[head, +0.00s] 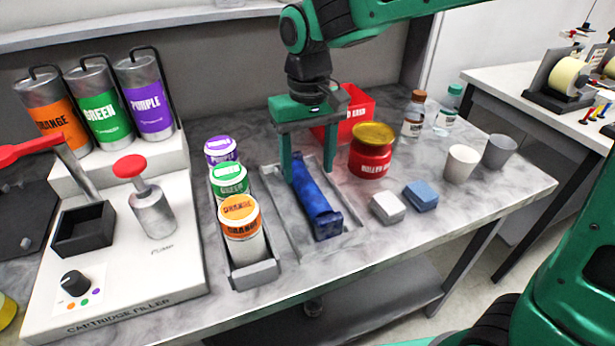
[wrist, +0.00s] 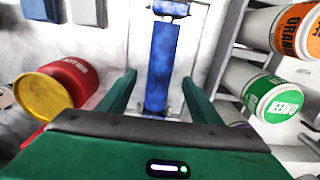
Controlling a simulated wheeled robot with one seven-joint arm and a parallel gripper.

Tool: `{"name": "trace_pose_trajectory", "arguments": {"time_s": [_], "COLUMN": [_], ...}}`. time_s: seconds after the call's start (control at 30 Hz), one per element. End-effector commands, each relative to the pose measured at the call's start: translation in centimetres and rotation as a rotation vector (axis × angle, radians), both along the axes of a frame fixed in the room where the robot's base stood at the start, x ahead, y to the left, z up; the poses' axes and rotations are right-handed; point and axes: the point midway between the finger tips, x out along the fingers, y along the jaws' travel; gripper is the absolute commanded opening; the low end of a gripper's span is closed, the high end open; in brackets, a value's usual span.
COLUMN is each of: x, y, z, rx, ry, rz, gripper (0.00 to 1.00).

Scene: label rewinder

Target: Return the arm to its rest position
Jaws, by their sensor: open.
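My gripper (head: 309,176) is open, pointing down over the grey tray (head: 281,214) on the marble bench. Its two green fingers stand on either side of the far part of a blue roller (head: 318,205), which lies lengthwise in the tray. In the wrist view the blue roller (wrist: 160,65) runs away between the spread fingers (wrist: 160,95), with a visible gap on both sides. Whether a finger touches it cannot be told. My arm reaches in from the upper right.
A rack with orange (head: 240,217), green and purple cartridges stands left of the tray. A red jar (head: 371,152), a red bin (head: 352,108), two blocks (head: 388,207), bottles and cups (head: 460,163) are right. The cartridge filler (head: 130,255) stands far left.

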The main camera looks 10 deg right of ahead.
Motion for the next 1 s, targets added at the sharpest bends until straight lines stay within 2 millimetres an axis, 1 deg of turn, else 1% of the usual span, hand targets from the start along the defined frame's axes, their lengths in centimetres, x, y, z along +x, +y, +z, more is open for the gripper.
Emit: {"name": "trace_pose_trajectory", "arguments": {"time_s": [0.03, 0.2, 0.37, 0.47, 0.57, 0.67, 0.7, 0.77, 0.8, 0.87, 0.9, 0.97, 1.0], "x": [0.1, 0.1, 0.1, 0.1, 0.2, -0.3, -0.8, -1.9, -2.8, -4.6, -5.9, -8.2, -9.9], "y": [0.0, 0.0, 0.0, -0.9, -4.0, -9.4, -11.9, -15.7, -18.2, -21.6, -23.8, -26.9, -28.5], "z": [1.1, 3.8, 5.3, 5.6, 5.5, 5.0, 4.7, 4.2, 3.8, 3.1, 2.6, 1.7, 1.1], "rx": [0.002, 0.002, 0.0, -0.001, -0.006, -0.013, -0.016, -0.019, -0.021, -0.023, -0.022, -0.022, -0.019], "ry": [-0.004, -0.003, 0.0, 0.0, -0.004, -0.01, -0.01, -0.011, -0.012, -0.01, -0.009, -0.008, -0.006], "rz": [-0.001, -0.001, 0.0, -0.015, -0.069, -0.163, -0.209, -0.279, -0.327, -0.4, -0.448, -0.523, -0.569], "gripper": [0.59, 0.59, 0.59, 0.59, 0.59, 0.59, 0.59, 0.59, 0.59, 0.59, 0.59, 0.59, 0.59]}}
